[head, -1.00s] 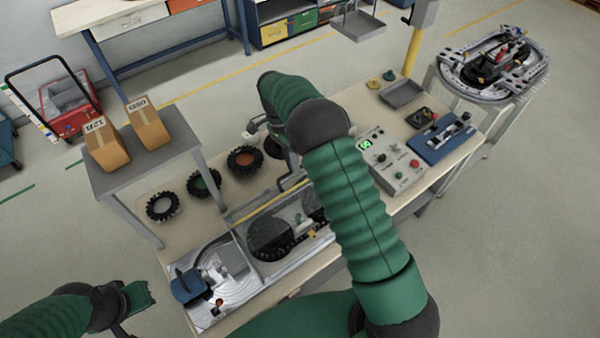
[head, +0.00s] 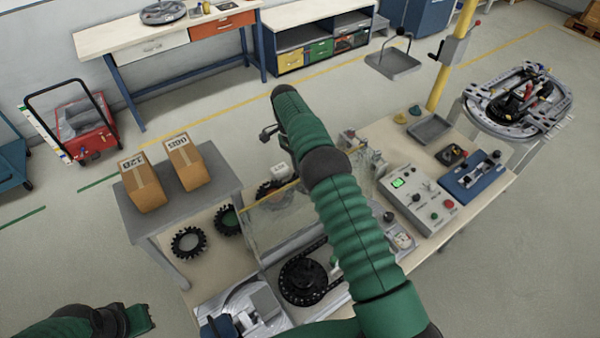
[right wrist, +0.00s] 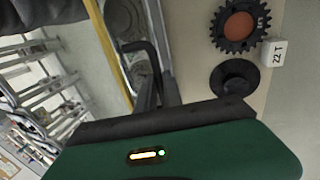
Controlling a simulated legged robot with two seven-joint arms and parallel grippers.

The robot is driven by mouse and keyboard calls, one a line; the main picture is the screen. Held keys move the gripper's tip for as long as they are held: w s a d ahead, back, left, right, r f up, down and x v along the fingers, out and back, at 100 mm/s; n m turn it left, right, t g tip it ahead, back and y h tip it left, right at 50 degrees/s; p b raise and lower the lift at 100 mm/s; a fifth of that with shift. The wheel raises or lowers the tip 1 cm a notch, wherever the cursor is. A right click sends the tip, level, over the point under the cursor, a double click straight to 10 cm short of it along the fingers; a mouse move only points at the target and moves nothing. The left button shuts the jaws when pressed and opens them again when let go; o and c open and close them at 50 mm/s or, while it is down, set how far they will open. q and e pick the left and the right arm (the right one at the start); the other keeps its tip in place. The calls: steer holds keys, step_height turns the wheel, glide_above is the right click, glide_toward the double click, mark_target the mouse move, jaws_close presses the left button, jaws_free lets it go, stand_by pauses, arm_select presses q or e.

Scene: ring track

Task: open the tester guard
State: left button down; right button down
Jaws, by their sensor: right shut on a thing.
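The tester guard is a clear panel (head: 283,222) with a yellow top edge (head: 268,193). In the head view it stands raised and tilted above the tester bed, and a dark wheel (head: 304,279) shows uncovered in front of it. In the right wrist view the yellow edge (right wrist: 108,50) runs beside a black bent handle (right wrist: 154,62). My right gripper (right wrist: 157,92) is shut on this handle; in the head view my arm hides most of the grip. My left gripper (head: 148,319) is low at the left, away from the bench, its fingers unclear.
Toothed rings (head: 189,242) lie on the bench left of the guard. Two cartons (head: 142,184) stand on a grey side table (head: 150,228). A control box (head: 420,200) and a blue fixture (head: 472,176) are at the right.

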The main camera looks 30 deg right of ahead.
arm_select(q)
steer(key=shift+s, duration=0.1)
arm_select(e)
steer(key=shift+w+d+r, duration=0.15)
steer(key=shift+w, duration=0.2)
steer(key=c, duration=1.9)
jaws_free()
steer(key=shift+o, duration=1.1)
steer(key=shift+w, duration=0.2)
steer(key=shift+o, duration=1)
steer(key=shift+w+d+f, duration=0.1)
steer(key=shift+w+f, duration=0.15)
steer(key=shift+f, duration=0.05)
arm_select(q)
steer(key=shift+w+d, duration=0.25)
steer(key=shift+w, duration=0.25)
steer(key=shift+w+f, duration=0.1)
steer(key=shift+w, duration=0.05)
arm_select(e)
steer(key=shift+f, duration=0.15)
